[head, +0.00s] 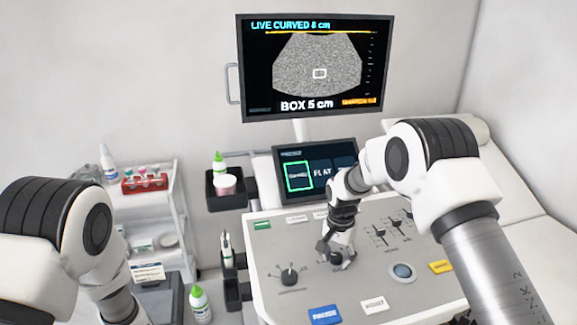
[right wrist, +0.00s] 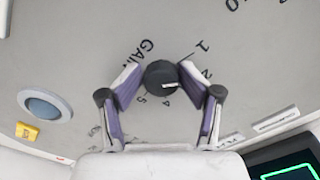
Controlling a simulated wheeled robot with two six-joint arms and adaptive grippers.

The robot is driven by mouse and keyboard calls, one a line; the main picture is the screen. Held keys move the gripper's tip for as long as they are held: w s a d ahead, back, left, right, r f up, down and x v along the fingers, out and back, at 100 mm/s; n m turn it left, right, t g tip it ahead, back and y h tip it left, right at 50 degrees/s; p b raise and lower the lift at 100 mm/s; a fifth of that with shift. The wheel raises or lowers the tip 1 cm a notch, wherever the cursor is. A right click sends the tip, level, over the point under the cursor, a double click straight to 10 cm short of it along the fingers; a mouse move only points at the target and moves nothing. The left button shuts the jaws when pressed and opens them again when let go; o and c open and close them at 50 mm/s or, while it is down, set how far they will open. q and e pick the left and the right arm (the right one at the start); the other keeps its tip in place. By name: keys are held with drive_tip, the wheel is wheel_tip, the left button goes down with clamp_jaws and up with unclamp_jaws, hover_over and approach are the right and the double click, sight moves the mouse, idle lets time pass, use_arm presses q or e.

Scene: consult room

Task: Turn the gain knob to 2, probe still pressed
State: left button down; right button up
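The dark round gain knob (right wrist: 160,72) stands on the grey console panel, with the letters "GAI" beside it and printed numbers around it. 1, 2, 4 and 5 are readable in the right wrist view; a short white mark on the knob points to the right there, and I cannot tell its exact number. My right gripper (right wrist: 161,66) has its fingertips closed in against both sides of the knob. It also shows in the head view (head: 337,258), pointing down onto the panel. My left gripper is below the picture's edge; only its arm shows. I see no pressed probe.
The monitor (head: 315,110) shows a grainy scan, "LIVE CURVED 8 cm" and "BOX 5 cm". Sliders (head: 392,233), a trackball (head: 403,272), another knob (head: 289,275) and labelled buttons share the panel. A cart (head: 150,200) and a green-capped bottle (head: 200,304) stand left.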

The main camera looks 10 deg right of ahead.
idle(0.5)
drive_tip(key=shift+w+r, duration=0.1)
drive_tip(key=shift+r, duration=1)
drive_tip(key=n, duration=0.9)
drive_tip(key=shift+f, duration=1.05)
